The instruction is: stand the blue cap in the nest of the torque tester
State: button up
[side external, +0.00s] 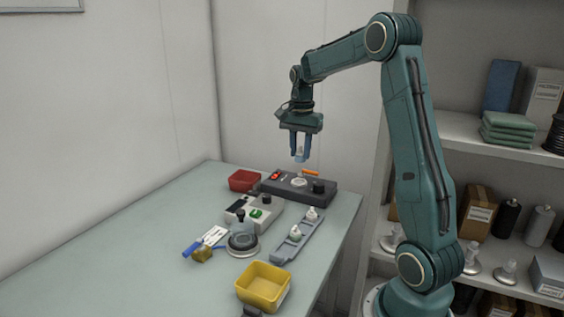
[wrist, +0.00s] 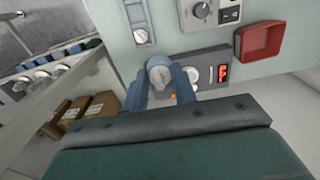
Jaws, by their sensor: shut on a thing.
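My gripper (side external: 300,157) points down and is shut on a small pale cap (side external: 300,154).
A black knob (side external: 319,186) rises from the dark box, and an orange piece (side external: 311,172) is at its back. A red bin (side external: 243,181) stands to its left. A pale instrument (side external: 265,217), a rail with white-topped parts (side external: 283,249) and a yellow bin (side external: 263,286) stand nearer. The table's left side is clear.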

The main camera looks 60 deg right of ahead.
jog(key=w+d+f, duration=0.2)
jog(key=d+f, duration=0.1)
jog(key=d, duration=0.3)
jog(key=w+d+f, duration=0.3)
jog(key=d, duration=0.3)
jog(key=shift+w+d+f, duration=0.2)
jog(key=shift+w+d, duration=0.05)
jog(key=shift+f, duration=0.15)
jog(key=shift+f, duration=3.2)
jog(key=shift+f, duration=0.7)
jog(key=o, duration=0.7)
jog(key=shift+o, duration=0.2)
jog(key=shift+r, duration=0.1)
notch_tip(320, 180, up, 7)
